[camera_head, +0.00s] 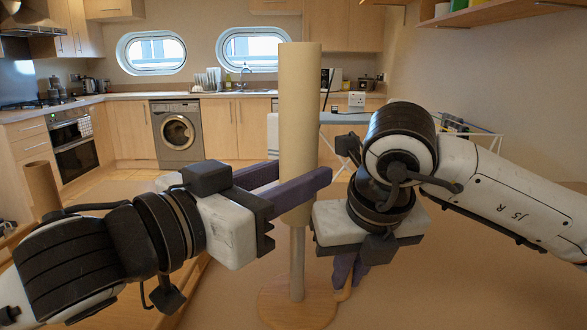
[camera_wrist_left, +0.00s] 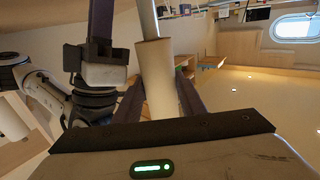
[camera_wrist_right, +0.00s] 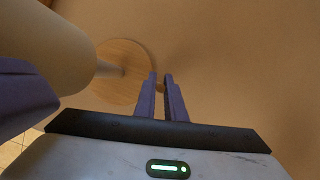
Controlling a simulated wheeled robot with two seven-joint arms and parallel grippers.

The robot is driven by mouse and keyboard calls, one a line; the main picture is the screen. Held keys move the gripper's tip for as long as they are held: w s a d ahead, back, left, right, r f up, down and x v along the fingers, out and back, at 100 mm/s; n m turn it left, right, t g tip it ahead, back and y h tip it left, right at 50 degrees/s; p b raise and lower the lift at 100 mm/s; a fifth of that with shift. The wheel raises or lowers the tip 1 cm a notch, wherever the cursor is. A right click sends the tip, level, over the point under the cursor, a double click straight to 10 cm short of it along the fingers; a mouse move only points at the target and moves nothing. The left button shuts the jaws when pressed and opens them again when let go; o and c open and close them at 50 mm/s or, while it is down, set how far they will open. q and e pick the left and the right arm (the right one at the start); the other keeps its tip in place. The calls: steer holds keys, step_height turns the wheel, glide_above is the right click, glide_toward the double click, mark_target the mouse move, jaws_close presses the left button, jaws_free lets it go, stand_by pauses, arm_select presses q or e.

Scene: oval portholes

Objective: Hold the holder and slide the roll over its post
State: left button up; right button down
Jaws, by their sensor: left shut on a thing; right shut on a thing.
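The beige roll (camera_head: 299,130) stands upright in the middle of the head view. My left gripper (camera_head: 322,180) is shut on its lower part; the left wrist view also shows the roll (camera_wrist_left: 158,85) between the fingers. The holder has a grey post (camera_head: 297,265) on a round wooden base (camera_head: 285,312) on the floor. The post runs up to the roll's lower end in line with it; its top is hidden, and I cannot tell how deep it reaches inside. My right gripper (camera_wrist_right: 161,76) points down and is shut on a small wooden tab at the base's edge.
A brown tube (camera_head: 41,187) stands at the left by a wooden edge. An ironing board (camera_head: 345,117) stands behind my right arm. Kitchen cabinets and a washing machine (camera_head: 176,133) line the back. The floor around the base is mostly clear.

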mark_target(282, 100)
arm_select(q)
steer(key=shift+f, duration=0.25)
arm_select(e)
steer(key=shift+s+f, duration=0.15)
steer(key=shift+f, duration=0.15)
arm_select(q)
steer(key=shift+f, duration=0.15)
steer(key=o, duration=1.1)
steer(key=shift+s+f, duration=0.1)
steer(key=shift+o, duration=0.7)
steer(key=shift+d, duration=0.1)
steer(key=shift+s+d, duration=0.1)
steer(key=shift+s, duration=0.05)
steer(key=shift+d, duration=0.1)
steer(key=r, duration=0.7)
steer(key=a+r, duration=0.1)
steer(key=r, duration=0.2)
steer(key=shift+w+r, duration=0.2)
steer(key=shift+w, duration=0.15)
arm_select(e)
steer(key=shift+r, duration=0.1)
